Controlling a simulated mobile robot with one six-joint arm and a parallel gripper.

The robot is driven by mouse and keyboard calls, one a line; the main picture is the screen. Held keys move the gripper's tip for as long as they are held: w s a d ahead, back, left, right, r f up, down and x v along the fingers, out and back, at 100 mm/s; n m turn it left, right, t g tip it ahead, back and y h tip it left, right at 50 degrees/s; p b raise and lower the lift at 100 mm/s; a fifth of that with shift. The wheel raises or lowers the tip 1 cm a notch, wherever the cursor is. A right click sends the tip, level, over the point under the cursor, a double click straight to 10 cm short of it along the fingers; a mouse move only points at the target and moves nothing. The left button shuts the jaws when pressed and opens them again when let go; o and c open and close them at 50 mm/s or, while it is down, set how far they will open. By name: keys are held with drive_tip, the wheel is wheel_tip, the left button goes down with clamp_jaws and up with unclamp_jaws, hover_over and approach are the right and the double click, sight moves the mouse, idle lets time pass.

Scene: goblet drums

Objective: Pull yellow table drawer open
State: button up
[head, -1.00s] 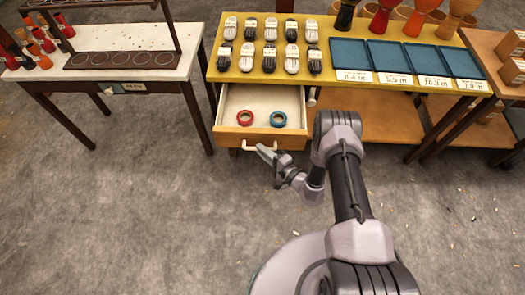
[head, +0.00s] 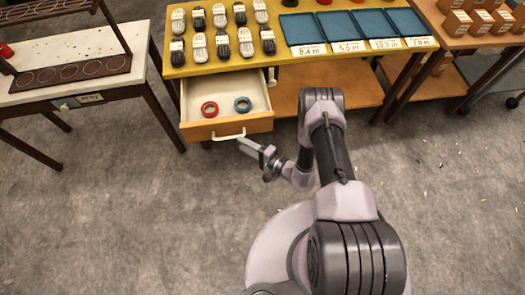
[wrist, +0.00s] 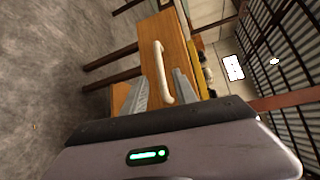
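The yellow table (head: 160,66) stands at the upper middle of the head view. Its wooden drawer (head: 226,127) is pulled out, with its light interior showing. A red ring (head: 209,109) and a blue ring (head: 242,104) lie inside. The drawer's pale handle (head: 228,137) is on its front; in the wrist view the handle (wrist: 161,60) shows between and beyond my finger lines. My gripper (head: 241,143) is just in front of the handle's right part. In the wrist view its two fingers (wrist: 168,78) are apart with nothing clamped; whether they touch the handle I cannot tell.
A speckled white table (head: 90,53) with a dark rack stands at left. Blue trays (head: 350,29) and several black and white items lie on the yellow table. An orange-brown lower shelf (head: 330,88) is right of the drawer. Grey floor (head: 120,220) in front is clear.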

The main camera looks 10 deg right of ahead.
drive_tip(key=p+v, duration=0.2)
drive_tip(key=v, duration=0.9)
drive_tip(key=shift+s, duration=0.2)
drive_tip(key=shift+d+r, duration=0.1)
drive_tip(key=w+a+r+n+g+y, duration=0.1)
drive_tip(key=w+a+r+n+g, duration=0.3)
drive_tip(key=r, duration=0.9)
drive_tip(key=s+r+n+g+y, duration=0.1)
drive_tip(key=r+n+g, duration=0.35)
drive_tip(key=r, duration=0.75)
drive_tip(key=s+d+r+m+t+h, duration=0.1)
drive_tip(key=s+r+h, duration=0.4)
drive_tip(key=s+r, duration=0.3)
drive_tip(key=s+d+r+m+t+h, duration=0.1)
drive_tip(key=s+r+h, duration=0.5)
drive_tip(key=r, duration=0.8)
drive_tip(key=s+d, duration=0.1)
drive_tip(key=s, duration=0.1)
drive_tip(key=shift+s+b, duration=0.3)
drive_tip(key=shift+s, duration=0.05)
